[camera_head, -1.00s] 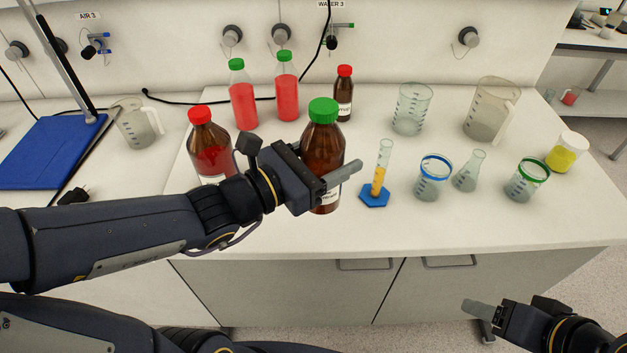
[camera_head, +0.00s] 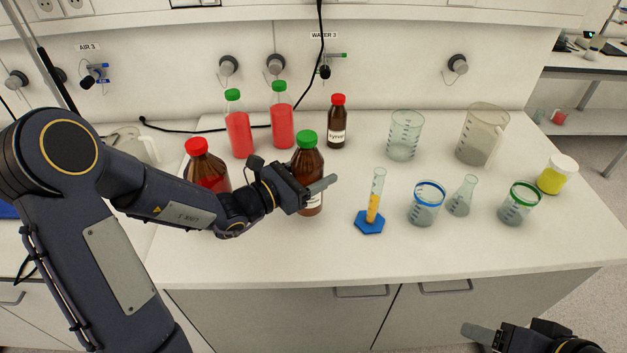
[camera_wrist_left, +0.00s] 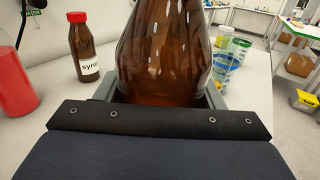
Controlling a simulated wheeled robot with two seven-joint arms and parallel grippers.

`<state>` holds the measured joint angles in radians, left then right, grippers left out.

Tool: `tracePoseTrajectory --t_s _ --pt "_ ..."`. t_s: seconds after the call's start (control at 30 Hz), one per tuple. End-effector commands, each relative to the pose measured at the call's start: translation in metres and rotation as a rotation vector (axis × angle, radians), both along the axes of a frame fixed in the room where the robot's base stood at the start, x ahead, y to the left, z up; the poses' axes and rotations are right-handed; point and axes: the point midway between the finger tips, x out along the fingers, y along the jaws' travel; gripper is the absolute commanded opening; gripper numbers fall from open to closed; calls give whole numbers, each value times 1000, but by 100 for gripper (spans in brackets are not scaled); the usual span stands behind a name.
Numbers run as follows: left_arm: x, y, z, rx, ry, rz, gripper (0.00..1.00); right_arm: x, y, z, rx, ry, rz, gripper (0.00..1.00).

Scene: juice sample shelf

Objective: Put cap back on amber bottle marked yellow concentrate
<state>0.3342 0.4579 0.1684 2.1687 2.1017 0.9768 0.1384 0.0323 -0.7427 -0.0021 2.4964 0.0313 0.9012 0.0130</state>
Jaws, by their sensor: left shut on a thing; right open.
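An amber bottle with a green cap (camera_head: 307,160) stands upright left of the measuring cylinder. Its white label is mostly hidden, so I cannot read it. My left gripper (camera_head: 318,188) is shut on this bottle's body; one finger shows in front. In the left wrist view the brown glass (camera_wrist_left: 162,60) fills the space between the fingers, with its cap out of view. I cannot tell whether its base touches the bench. A larger amber bottle with a red cap (camera_head: 200,168) is partly behind my left arm. My right gripper (camera_head: 482,333) is open and empty at the bottom right, before the bench.
A syrup bottle (camera_head: 337,122) and two red juice bottles (camera_head: 238,130) stand behind. To the right are a measuring cylinder (camera_head: 371,215), beakers (camera_head: 425,207), a flask (camera_head: 462,198), a pitcher (camera_head: 482,135) and a white-lidded yellow jar (camera_head: 555,177). The bench front is clear.

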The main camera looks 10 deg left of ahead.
Motion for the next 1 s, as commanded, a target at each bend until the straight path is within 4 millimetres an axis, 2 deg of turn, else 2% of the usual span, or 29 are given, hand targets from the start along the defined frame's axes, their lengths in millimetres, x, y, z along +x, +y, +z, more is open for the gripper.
tracePoseTrajectory --t_s 0.2,0.4,0.5,0.93,0.97,1.0 --pt "2 0 -1 -1 -2 0 0 0 0 0 0 0 0 60" --pt "5 2 -29 -3 3 -1 0 0 0 0 0 0 0 60" --pt "5 2 -36 -1 0 0 0 0 0 0 0 0 0 60" --pt "5 2 -41 -1 -2 0 0 0 0 -6 0 0 0 60" --pt "5 2 -40 0 0 0 66 0 0 -4 0 0 0 60" --pt "5 2 -40 0 0 0 71 0 0 -4 0 0 0 60"
